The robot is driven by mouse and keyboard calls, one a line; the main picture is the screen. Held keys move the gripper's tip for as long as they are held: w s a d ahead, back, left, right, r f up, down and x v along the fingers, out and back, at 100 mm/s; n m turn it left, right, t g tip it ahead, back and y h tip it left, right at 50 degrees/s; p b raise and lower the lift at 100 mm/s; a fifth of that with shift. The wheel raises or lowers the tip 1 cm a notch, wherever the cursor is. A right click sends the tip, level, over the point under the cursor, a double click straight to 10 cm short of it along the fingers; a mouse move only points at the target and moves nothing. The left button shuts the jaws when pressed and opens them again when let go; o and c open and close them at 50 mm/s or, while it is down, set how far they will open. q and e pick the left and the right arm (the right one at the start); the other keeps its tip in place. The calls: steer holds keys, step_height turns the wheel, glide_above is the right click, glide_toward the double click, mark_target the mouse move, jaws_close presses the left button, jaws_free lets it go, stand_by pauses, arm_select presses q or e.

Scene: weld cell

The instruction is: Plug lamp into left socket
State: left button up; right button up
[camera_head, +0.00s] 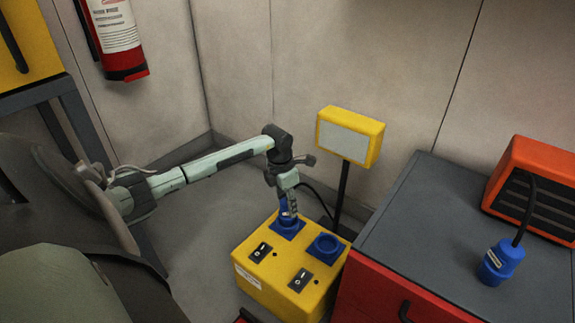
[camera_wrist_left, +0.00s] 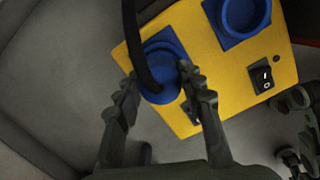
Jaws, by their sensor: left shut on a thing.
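The yellow socket box (camera_head: 275,277) stands on the floor with two blue sockets and two black switches on top. My left gripper (camera_head: 289,207) is shut on the lamp's blue plug (camera_head: 287,216), which is at the left socket (camera_head: 289,229). In the left wrist view the fingers (camera_wrist_left: 160,92) flank the plug (camera_wrist_left: 161,91), whose black cable rises between them; how deep it sits is hidden. The right socket (camera_head: 326,248) is empty. The yellow lamp (camera_head: 350,135) stands on a black pole behind the box.
A grey-topped red cabinet (camera_head: 420,235) stands right of the box. On it are an orange heater-like unit (camera_head: 535,185) and its blue plug (camera_head: 500,262). A fire extinguisher (camera_head: 113,35) hangs on the wall at upper left. The lamp's pole is close behind the box.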

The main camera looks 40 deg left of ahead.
stand_by(0.5)
arm_select(q)
steer(key=shift+f+b, duration=0.4)
steer(key=shift+f, duration=0.25)
steer(key=o, duration=1.1)
steer(key=shift+c, duration=0.2)
